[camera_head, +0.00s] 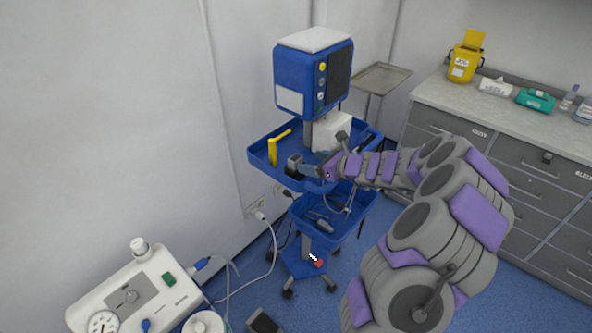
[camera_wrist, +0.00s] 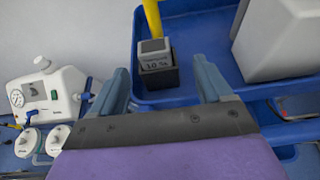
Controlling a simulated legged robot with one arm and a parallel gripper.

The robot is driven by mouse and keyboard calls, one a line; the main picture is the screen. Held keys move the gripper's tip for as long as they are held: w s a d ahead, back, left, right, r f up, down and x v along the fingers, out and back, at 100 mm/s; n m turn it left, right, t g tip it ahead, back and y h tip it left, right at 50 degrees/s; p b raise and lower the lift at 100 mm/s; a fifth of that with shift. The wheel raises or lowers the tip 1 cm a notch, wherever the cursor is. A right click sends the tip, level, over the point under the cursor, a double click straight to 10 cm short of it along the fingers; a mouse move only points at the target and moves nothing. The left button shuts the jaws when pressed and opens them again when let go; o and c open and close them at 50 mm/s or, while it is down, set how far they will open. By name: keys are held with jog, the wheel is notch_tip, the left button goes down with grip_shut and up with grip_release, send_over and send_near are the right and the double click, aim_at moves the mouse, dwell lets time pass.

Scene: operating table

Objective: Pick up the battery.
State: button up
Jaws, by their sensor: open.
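The battery is most likely the small grey block with a dark top and a label reading "10 %" (camera_wrist: 156,58). It stands upright in or against a black base (camera_wrist: 160,78) on the blue upper tray (camera_wrist: 190,30) of a trolley. In the head view, the block (camera_head: 294,162) is near the tray's front edge. My gripper (camera_wrist: 162,78) is open and empty.
A yellow post (camera_head: 272,150) rises from the tray behind the block. A white box (camera_head: 331,132) is on the tray to the right, and a blue monitor (camera_head: 313,75) is above. A lower tray (camera_head: 325,228) holds tools. A white device (camera_head: 135,295) is at lower left.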

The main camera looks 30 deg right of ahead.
aim_at(299, 159)
jog(key=b+x, duration=0.1)
jog(key=x, duration=0.1)
jog(key=b+x, duration=0.1)
jog(key=x, duration=0.1)
jog(key=shift+w+a, duration=0.15)
jog(key=shift+a, duration=0.35)
jog(key=shift+w+a, duration=0.1)
jog(key=shift+w, duration=0.25)
jog(key=shift+c, duration=1.4)
jog(key=c, duration=1)
